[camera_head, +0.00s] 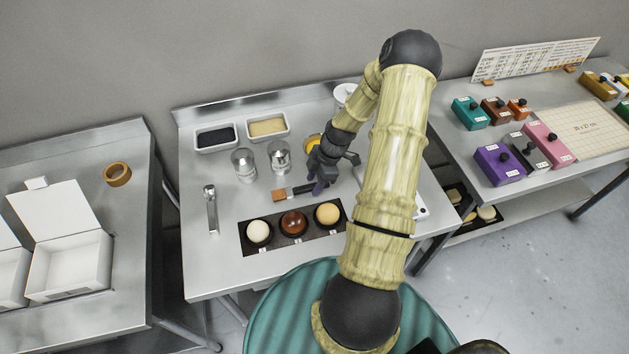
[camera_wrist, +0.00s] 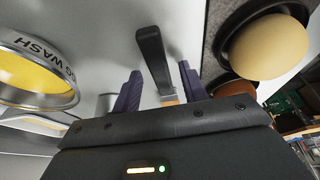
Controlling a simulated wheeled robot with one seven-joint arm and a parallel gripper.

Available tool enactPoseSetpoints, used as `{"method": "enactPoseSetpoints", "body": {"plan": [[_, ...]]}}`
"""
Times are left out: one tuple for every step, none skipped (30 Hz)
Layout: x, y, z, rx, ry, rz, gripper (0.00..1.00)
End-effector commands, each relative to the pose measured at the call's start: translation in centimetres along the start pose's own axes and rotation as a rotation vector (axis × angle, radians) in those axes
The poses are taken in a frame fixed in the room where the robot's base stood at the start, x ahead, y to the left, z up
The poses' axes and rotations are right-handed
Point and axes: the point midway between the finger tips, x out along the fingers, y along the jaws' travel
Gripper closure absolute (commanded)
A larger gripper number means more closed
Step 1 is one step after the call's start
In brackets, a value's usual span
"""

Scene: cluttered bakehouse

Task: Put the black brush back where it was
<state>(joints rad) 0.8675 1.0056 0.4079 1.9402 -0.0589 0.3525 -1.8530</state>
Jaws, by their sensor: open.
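The black brush (camera_head: 299,190) has a brown bristle end pointing left in the head view and appears to lie on the steel table behind the dark tray. Its black handle (camera_wrist: 152,58) also shows in the wrist view. My gripper (camera_head: 319,184) is over the handle, which lies between its two purple fingers (camera_wrist: 160,85) in the wrist view. The fingers are apart, with a gap beside the handle. The bristle end is mostly hidden by my gripper body in the wrist view.
The dark tray (camera_head: 246,241) holds three round buns just in front. The egg wash bowl (camera_wrist: 42,98) of yellow liquid stands close by. Two metal shakers (camera_head: 244,165), two topping tins (camera_head: 216,148) and a metal utensil (camera_head: 210,208) stand or lie to the left.

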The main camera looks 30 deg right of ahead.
Motion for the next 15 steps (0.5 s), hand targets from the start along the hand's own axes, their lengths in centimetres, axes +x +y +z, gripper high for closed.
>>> {"method": "enactPoseSetpoints", "body": {"plan": [[-0.3,0.0,-0.1,0.0,-0.001,0.001,0.57],[-0.5,0.1,0.0,0.0,-0.001,0.002,0.57],[-0.8,0.1,0.1,0.0,-0.002,0.004,0.57],[-1.1,0.1,0.1,0.001,-0.002,0.004,0.57],[-1.4,0.1,0.1,0.001,-0.002,0.004,0.57],[-2.0,0.1,0.1,0.0,-0.002,0.005,0.57],[-2.4,0.1,0.1,0.0,-0.003,0.005,0.57],[-2.8,0.1,0.1,0.0,-0.003,0.005,0.57],[-3.5,0.1,0.2,0.001,-0.003,0.006,0.57],[-4.0,0.1,0.1,0.001,-0.002,0.005,0.57],[-4.6,0.1,0.1,0.0,-0.003,0.006,0.57],[-5.3,0.1,0.1,0.001,-0.003,0.005,0.57],[-5.9,0.1,0.2,0.001,-0.003,0.006,0.57],[-6.4,0.1,0.1,0.001,-0.003,0.005,0.57],[-7.2,0.1,0.1,0.001,-0.003,0.006,0.57]]}}
